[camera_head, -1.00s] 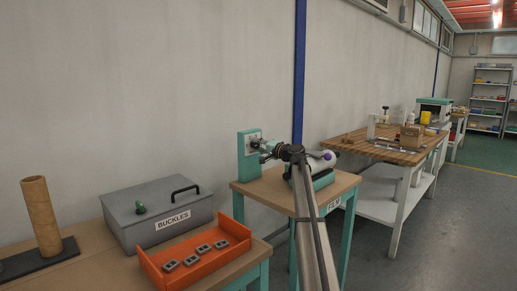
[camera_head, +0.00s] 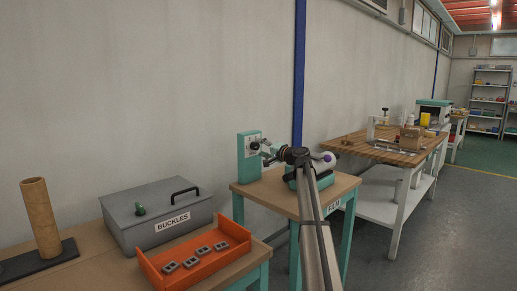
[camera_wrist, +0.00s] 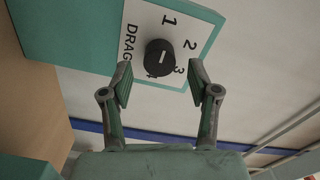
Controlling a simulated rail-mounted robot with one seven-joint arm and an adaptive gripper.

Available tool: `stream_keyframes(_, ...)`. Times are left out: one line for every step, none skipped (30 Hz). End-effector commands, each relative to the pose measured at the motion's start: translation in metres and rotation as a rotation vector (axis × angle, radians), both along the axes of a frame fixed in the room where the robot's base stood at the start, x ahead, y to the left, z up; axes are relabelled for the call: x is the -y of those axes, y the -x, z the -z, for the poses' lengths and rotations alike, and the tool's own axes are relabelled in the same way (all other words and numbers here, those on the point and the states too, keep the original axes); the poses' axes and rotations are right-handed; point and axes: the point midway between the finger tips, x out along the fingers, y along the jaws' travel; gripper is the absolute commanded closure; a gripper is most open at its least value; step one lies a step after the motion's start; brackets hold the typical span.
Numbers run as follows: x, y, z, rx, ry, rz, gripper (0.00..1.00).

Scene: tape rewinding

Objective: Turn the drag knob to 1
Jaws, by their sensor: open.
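The drag knob (camera_wrist: 160,57) is a round black knob with a short white mark. It sits on a white dial plate (camera_wrist: 181,22) marked DRAG, with the numerals 1, 2, 3 and a partly covered 4 around it. In the head view, my gripper (camera_head: 269,147) is beside the teal upright housing (camera_head: 244,165) that carries the plate.
Nearer left are a grey BUCKLES box (camera_head: 140,232) and an orange tray (camera_head: 225,260). The wall is close behind.

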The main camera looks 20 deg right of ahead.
Motion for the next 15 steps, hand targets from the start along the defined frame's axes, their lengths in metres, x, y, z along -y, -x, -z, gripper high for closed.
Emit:
stream_keyframes(0.003, 0.012, 0.001, 0.001, 0.000, 0.002, 0.39)
stream_keyframes(0.006, 0.018, 0.000, 0.001, 0.000, 0.002, 0.39)
stream_keyframes(0.008, 0.026, 0.001, 0.001, 0.001, 0.001, 0.39)
stream_keyframes(0.010, 0.031, 0.000, 0.001, 0.001, 0.001, 0.39)
stream_keyframes(0.012, 0.037, 0.000, 0.001, 0.001, 0.002, 0.39)
stream_keyframes(0.015, 0.044, 0.000, 0.001, 0.001, 0.002, 0.39)
stream_keyframes(0.018, 0.049, 0.001, 0.000, 0.001, 0.002, 0.39)
stream_keyframes(0.019, 0.054, 0.001, 0.000, 0.001, 0.001, 0.39)
stream_keyframes(0.021, 0.060, 0.001, 0.001, 0.001, 0.001, 0.39)
stream_keyframes(0.023, 0.065, 0.001, 0.000, 0.001, 0.001, 0.39)
stream_keyframes(0.025, 0.069, 0.001, 0.000, 0.001, 0.001, 0.39)
stream_keyframes(0.027, 0.073, 0.001, 0.000, 0.001, 0.001, 0.39)
stream_keyframes(0.029, 0.077, 0.001, 0.000, 0.001, 0.001, 0.39)
stream_keyframes(0.030, 0.079, 0.001, -0.001, 0.001, 0.000, 0.39)
stream_keyframes(0.031, 0.082, 0.000, 0.000, 0.001, 0.000, 0.39)
